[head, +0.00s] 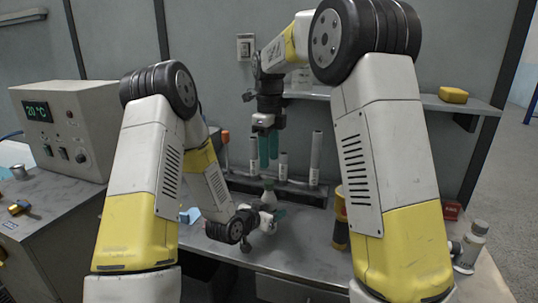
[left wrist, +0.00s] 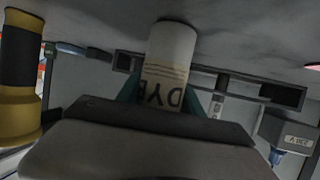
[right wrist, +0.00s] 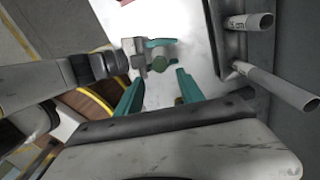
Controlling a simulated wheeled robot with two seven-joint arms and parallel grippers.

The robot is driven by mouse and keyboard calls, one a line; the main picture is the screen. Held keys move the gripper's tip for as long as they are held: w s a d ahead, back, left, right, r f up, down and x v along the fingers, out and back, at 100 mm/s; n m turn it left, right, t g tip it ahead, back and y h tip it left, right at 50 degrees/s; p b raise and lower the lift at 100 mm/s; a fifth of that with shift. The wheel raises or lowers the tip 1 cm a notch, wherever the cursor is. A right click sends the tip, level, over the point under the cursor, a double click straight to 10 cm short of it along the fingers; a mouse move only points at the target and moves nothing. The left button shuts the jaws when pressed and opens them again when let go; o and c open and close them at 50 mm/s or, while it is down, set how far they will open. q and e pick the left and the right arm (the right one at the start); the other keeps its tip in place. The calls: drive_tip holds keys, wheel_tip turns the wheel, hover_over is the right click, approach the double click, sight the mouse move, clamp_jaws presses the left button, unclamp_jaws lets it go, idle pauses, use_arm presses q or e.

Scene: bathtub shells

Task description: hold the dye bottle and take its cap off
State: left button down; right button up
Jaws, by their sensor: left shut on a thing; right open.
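My left gripper (head: 268,216) is shut on the bottle's body, with a teal finger on each side. My right gripper (head: 268,148) is open and points down above the bottle, with clear space between its fingertips and the cap.
Several grey tubes (head: 316,160) stand in a dark rack behind the bottle. A yellow-and-black canister (head: 341,222) stands to the right. A wall shelf (head: 425,102) holds a yellow block (head: 453,95).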

sight(269, 181)
drive_tip(key=shift+m, duration=1.4)
drive_tip(key=shift+f, duration=0.25)
wheel_tip(269, 181, down, 7)
drive_tip(key=shift+f, duration=0.2)
